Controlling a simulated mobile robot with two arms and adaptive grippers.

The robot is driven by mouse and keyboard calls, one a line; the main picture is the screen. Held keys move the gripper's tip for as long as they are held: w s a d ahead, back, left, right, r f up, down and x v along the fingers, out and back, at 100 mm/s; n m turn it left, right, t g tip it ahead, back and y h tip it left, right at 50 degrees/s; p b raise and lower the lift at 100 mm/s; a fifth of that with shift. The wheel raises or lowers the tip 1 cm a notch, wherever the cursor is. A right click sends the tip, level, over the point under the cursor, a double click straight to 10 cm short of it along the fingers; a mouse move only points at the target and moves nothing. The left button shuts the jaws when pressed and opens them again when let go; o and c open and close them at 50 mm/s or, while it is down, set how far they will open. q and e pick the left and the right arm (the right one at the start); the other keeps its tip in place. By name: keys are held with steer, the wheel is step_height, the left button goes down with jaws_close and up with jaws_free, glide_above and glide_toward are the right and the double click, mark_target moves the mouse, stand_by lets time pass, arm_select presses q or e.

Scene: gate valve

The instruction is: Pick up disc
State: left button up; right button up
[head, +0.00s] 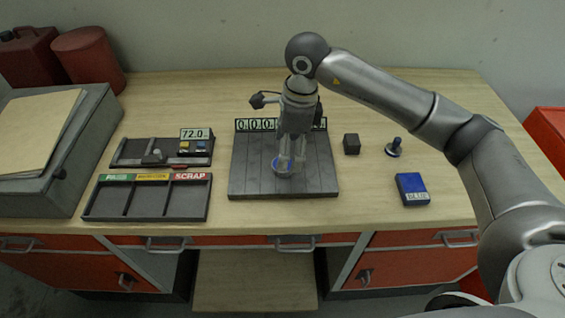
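A small disc (280,167) with a blue face or rim is on the dark grooved plate (255,183) in the middle of the workbench. My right gripper (288,160) points straight down over this plate. Its fingertips are right at the disc and hide part of it. Whether they touch or grip the disc is too small to tell. My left gripper does not show in the head view.
A tray marked PASS and SCRAP (145,213) and a gauge reading 72.0 (196,134) stand to the left. A dark block (351,144), a knobbed piece (394,149) and a blue box (411,189) are to the right. A numbered display stands behind the plate.

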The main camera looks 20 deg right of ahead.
mark_target(274, 162)
steer(key=f, duration=0.1)
steer(key=f+p, duration=0.1)
steer(key=a+f+p, duration=0.1)
steer(key=shift+w+f, duration=0.2)
steer(key=shift+w, duration=0.1)
steer(key=shift+f, duration=0.6)
steer(key=shift+w, duration=0.1)
steer(key=c, duration=0.4)
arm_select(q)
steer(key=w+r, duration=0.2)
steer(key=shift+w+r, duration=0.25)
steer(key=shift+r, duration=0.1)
arm_select(e)
steer(key=c, duration=1)
